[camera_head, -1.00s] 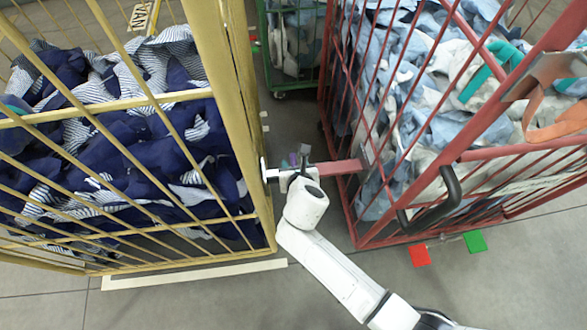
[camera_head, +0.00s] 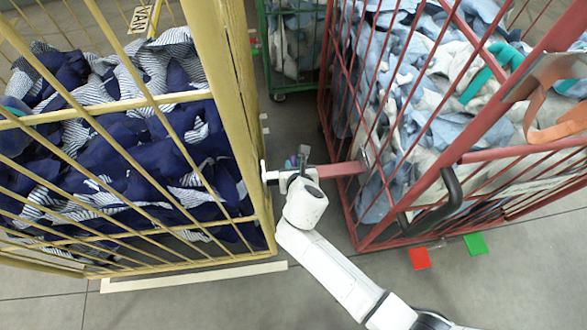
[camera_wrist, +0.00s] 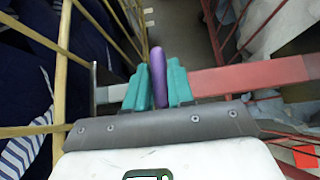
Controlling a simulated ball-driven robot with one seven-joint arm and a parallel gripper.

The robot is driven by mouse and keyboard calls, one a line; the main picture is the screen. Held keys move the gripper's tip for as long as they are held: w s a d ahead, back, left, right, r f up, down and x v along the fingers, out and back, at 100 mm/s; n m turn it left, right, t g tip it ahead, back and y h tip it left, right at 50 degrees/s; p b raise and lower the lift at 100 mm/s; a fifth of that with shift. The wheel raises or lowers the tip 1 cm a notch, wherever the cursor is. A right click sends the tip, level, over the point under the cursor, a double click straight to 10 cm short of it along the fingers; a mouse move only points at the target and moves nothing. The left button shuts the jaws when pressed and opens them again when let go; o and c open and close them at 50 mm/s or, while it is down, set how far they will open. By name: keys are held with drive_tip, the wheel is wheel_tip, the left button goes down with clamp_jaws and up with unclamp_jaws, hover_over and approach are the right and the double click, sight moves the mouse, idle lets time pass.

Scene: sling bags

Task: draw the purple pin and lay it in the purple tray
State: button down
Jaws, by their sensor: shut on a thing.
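The purple pin (camera_wrist: 157,76) stands between the teal fingers of my gripper (camera_wrist: 160,88) in the wrist view. The fingers are shut on it, and its rounded end shows above them. In the head view my gripper (camera_head: 303,158) is at the red bar (camera_head: 342,168) between the yellow cage and the red cage. The pin's lower part is hidden, so I cannot tell whether it is still in the bar. I see no purple tray in either view.
The yellow cage (camera_head: 232,105) with dark blue cloth stands close on the left. The red cage (camera_head: 352,215) with pale blue cloth stands on the right. A green cage (camera_head: 262,45) is behind. A red square (camera_head: 420,258) and a green square (camera_head: 475,244) lie on the floor.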

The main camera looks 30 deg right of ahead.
drive_tip(key=shift+r, duration=0.25)
drive_tip(key=shift+r+p, duration=4.6)
drive_tip(key=shift+p, duration=0.95)
wheel_tip(320, 180, up, 4)
drive_tip(key=p, duration=0.4)
drive_tip(key=shift+p, duration=0.3)
